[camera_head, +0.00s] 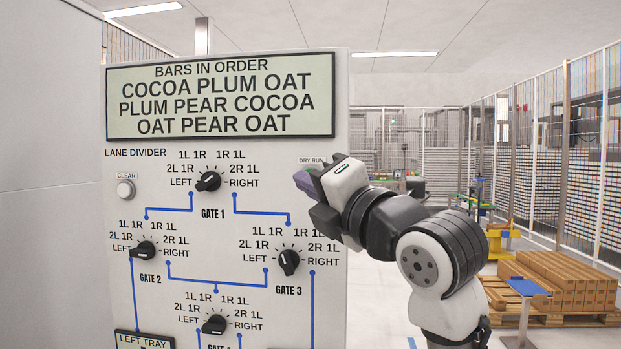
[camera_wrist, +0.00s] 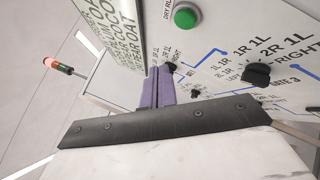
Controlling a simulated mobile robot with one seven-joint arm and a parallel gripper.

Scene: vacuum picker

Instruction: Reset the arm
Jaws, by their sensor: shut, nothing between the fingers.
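My arm reaches in from the lower right in the head view. My gripper (camera_head: 304,183) is at the right side of the upright control panel (camera_head: 340,120), just under the DRY RUN label. Its purple fingers are together with nothing between them; they also show in the wrist view (camera_wrist: 158,88). In the wrist view the green button (camera_wrist: 186,17) by the DRY RUN label is beside the fingertips, apart from them. In the head view this button is hidden behind my gripper. Whether the fingertips touch the panel I cannot tell.
The panel has black knobs for Gate 1 (camera_head: 208,181), Gate 2 (camera_head: 145,250) and Gate 3 (camera_head: 289,262), another knob (camera_head: 214,325) below, and a CLEAR button (camera_head: 125,189). A display (camera_head: 220,95) lists bars. Stacked boxes (camera_head: 555,280) stand on a pallet at right, before a fence.

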